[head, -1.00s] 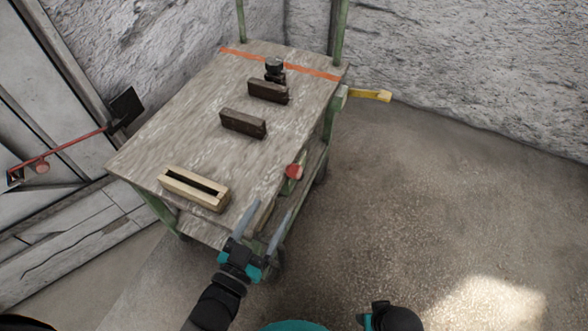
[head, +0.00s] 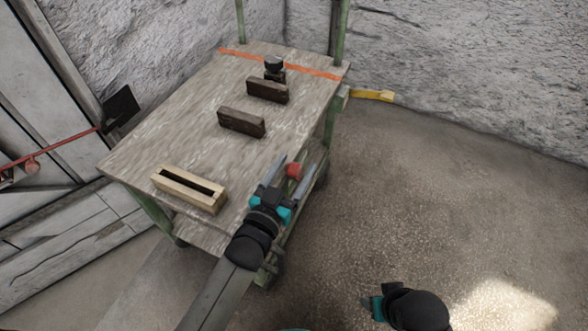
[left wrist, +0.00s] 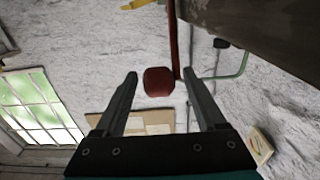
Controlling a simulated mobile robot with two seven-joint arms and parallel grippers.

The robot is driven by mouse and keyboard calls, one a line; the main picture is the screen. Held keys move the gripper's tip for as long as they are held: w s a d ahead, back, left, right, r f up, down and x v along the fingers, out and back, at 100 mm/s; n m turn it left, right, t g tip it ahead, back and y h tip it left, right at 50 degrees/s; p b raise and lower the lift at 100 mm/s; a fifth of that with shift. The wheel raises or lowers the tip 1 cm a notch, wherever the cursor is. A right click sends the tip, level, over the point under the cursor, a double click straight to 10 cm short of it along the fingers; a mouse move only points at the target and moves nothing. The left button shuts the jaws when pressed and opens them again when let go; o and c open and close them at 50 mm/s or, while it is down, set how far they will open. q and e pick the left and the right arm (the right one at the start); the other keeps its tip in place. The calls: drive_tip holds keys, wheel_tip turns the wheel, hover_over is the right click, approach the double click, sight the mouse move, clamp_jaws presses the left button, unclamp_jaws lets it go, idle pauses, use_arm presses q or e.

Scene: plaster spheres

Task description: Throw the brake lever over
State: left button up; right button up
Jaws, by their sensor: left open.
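The brake lever shows as a red knob (head: 294,171) at the right long side of the wooden-topped cart (head: 175,130). In the left wrist view the red knob (left wrist: 158,81) stands between my finger ends, with a thin red bar beside it. My left gripper (head: 303,160) is open around the knob's place, with a gap to each finger; I cannot tell whether it reaches the knob in depth. The lower part of the lever is hidden by my gripper and the cart. My right gripper (head: 373,307) shows only in part, low in the head view, away from the cart.
On the cart top are a pale slotted wooden block (head: 189,190), two dark blocks (head: 242,122) (head: 267,90) and a small black object (head: 274,66). A yellow handle (head: 373,95) sticks out at the far right. The floor right of the cart is clear.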

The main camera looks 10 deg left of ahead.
use_arm(q)
drive_tip(key=shift+c, duration=0.4)
drive_tip(key=c, duration=0.6)
drive_tip(key=shift+d, duration=0.15)
clamp_jaws()
idle(0.4)
